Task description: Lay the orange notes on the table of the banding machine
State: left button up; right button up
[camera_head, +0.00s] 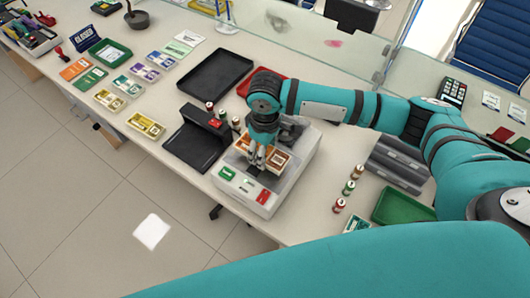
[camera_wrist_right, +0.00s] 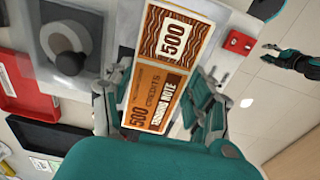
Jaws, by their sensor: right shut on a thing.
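The orange notes (camera_head: 276,158), printed with 500, lie over the pale table of the banding machine (camera_head: 288,185) in the head view. They fill the middle of the right wrist view (camera_wrist_right: 158,85). My right gripper (camera_head: 257,160) is above the machine, pointing down, shut on the notes; its fingers (camera_wrist_right: 160,110) sit at either side of them in the wrist view. I cannot tell whether the notes touch the table. A dark gripper, my left (camera_wrist_right: 268,52), shows at the right edge of the wrist view, away from the machine; its opening is unclear.
Green, white and red buttons (camera_head: 245,186) line the machine's front. A black stand (camera_head: 195,140) is close on its left, with a black tray (camera_head: 215,75) behind. Small spools (camera_head: 349,187), grey holders (camera_head: 395,165) and a green tray (camera_head: 400,206) are to the right.

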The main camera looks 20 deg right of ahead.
notch_tip(320, 180, down, 2)
jog(key=shift+f+p, duration=0.2)
jog(key=shift+p, duration=0.1)
jog(key=shift+f, duration=0.25)
jog(key=o, duration=0.7)
jog(key=shift+f, duration=0.15)
jog(key=o, duration=0.5)
pick_arm(q)
jog(key=shift+s+a+r, duration=0.15)
jog(key=shift+s+r, duration=0.2)
jog(key=shift+s, duration=0.45)
notch_tip(320, 180, down, 2)
jog(key=shift+s+f+b, duration=0.1)
jog(key=shift+s+b, duration=0.05)
jog(key=shift+b, duration=0.9)
pick_arm(e)
notch_tip(320, 180, up, 12)
jog(key=shift+r, duration=0.2)
pick_arm(q)
jog(key=shift+s, duration=0.1)
pick_arm(e)
jog(key=shift+a+f, duration=0.1)
